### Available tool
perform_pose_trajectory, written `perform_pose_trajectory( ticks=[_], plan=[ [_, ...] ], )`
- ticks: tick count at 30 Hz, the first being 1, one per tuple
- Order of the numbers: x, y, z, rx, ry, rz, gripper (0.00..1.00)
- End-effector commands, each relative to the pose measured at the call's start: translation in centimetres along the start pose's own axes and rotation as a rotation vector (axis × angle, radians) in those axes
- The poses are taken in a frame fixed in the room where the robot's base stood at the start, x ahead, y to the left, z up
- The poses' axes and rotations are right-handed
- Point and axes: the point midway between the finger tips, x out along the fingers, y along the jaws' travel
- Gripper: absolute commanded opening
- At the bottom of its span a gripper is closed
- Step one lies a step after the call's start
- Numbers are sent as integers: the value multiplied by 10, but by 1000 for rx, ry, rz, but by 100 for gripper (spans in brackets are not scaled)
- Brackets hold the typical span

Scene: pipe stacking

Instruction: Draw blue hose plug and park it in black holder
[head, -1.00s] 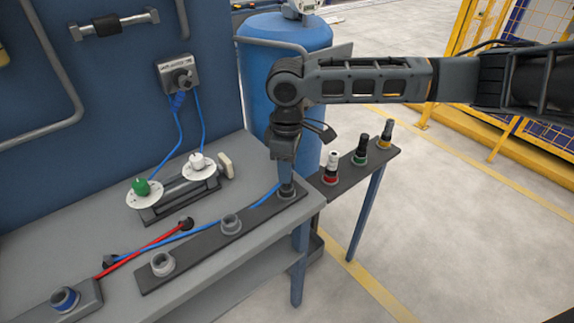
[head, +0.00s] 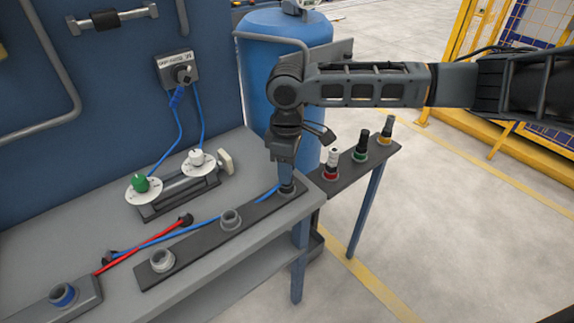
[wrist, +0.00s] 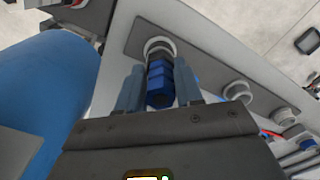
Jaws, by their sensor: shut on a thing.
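My gripper (head: 286,181) points down at the right end of a long dark holder strip (head: 197,246) on the bench. In the wrist view its two blue-grey fingers (wrist: 160,92) are shut on the blue plug (wrist: 160,78). The plug's far end is at the end socket (wrist: 158,47) of the strip and looks lined up with it; how deep it sits is hidden. In the head view the gripper hides most of the plug. A blue hose (head: 268,193) runs left from there. Two more grey sockets, a middle one (head: 231,219) and a left one (head: 162,261), look empty.
A block with a blue-ringed socket (head: 65,296) is at the lower left. A red hose (head: 145,247) crosses the blue one. A dial unit (head: 180,190) stands behind the strip. A side shelf (head: 352,172) holds several coloured-ring plugs. A blue tank (head: 256,70) stands behind my arm.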

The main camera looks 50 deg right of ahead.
Motion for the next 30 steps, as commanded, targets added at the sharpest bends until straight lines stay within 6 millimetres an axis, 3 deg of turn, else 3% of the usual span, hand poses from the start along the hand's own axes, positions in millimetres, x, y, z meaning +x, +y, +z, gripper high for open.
perform_pose_trajectory(
  ticks=[9,10,19,30],
  plan=[
    [2,0,0,0,0,0,0],
    [2,0,0,0,0,0,36],
    [3,0,0,0,0,0,65],
    [-6,0,0,0,1,1,65]
  ],
)
